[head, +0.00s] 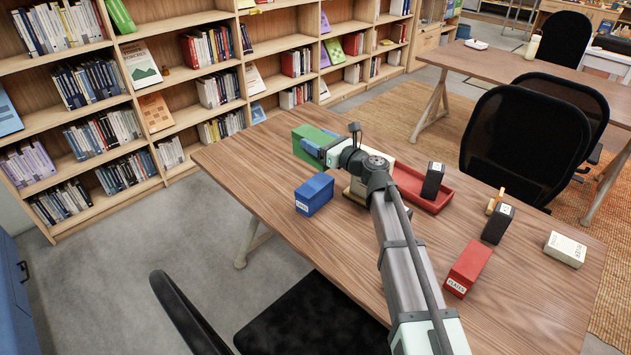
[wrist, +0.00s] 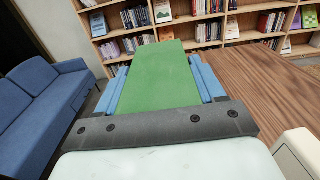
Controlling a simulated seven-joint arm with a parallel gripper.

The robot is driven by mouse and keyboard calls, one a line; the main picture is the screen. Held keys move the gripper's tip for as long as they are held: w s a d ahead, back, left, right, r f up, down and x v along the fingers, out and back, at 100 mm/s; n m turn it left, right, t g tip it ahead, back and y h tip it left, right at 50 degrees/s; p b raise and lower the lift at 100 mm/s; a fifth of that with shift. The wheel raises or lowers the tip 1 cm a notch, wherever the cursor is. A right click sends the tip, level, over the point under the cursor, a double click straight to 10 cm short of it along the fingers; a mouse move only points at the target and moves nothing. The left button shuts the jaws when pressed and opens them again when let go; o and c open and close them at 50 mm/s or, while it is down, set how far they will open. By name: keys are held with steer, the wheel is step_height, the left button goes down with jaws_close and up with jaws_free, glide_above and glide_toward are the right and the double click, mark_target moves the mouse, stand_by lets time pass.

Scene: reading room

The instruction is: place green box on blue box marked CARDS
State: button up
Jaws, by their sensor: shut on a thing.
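The green box (head: 306,145) is at the far left part of the wooden table, beyond the blue box. My gripper (head: 322,150) is shut on it. In the wrist view the green box (wrist: 158,75) sits between the two blue fingers and points away from the palm. I cannot tell whether it touches the table or is held above it. The blue box (head: 315,194), with a white label on its front, stands on the table near the left edge, nearer the camera than the green box. Nothing lies on its top. The label is too small to read surely.
A cream box (head: 356,190) is partly hidden by my arm. A red tray (head: 408,184) has a black box (head: 433,181) at it. Another black box (head: 497,224), a red box (head: 468,268) and a white box (head: 565,249) stand at right. Chairs and bookshelves surround the table.

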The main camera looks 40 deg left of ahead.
steer(key=shift+f, duration=4.85)
steer(key=shift+f, duration=0.1)
steer(key=o, duration=1.3)
steer(key=shift+d, duration=0.1)
steer(key=d, duration=1.2)
